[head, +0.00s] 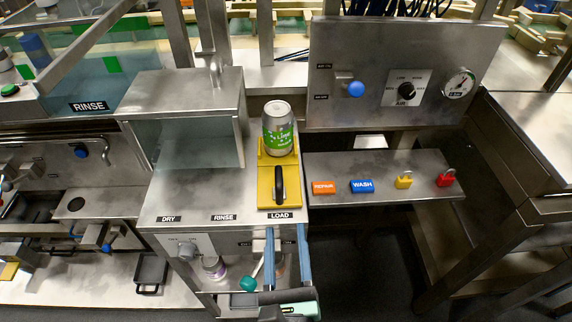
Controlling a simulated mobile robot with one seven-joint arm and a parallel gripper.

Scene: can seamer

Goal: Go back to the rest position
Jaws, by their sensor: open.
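My gripper (286,231) is at the bottom middle of the head view, with its two long blue fingers pointing up the picture. The fingers are spread apart and nothing shows held between them. Their tips are just below the LOAD label (280,215), near the front edge of the steel machine. A silver and green can (278,128) stands upright at the far end of the yellow slide (264,201), apart from my gripper. The slide has a black handle (279,184).
A steel shelf (335,165) at the right carries an orange REPAIR block (324,187), a blue WASH block (362,186), a yellow padlock (404,181) and a red padlock (446,178). A teal knob (248,284) is left of my fingers. The dark floor (370,265) looks clear at right.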

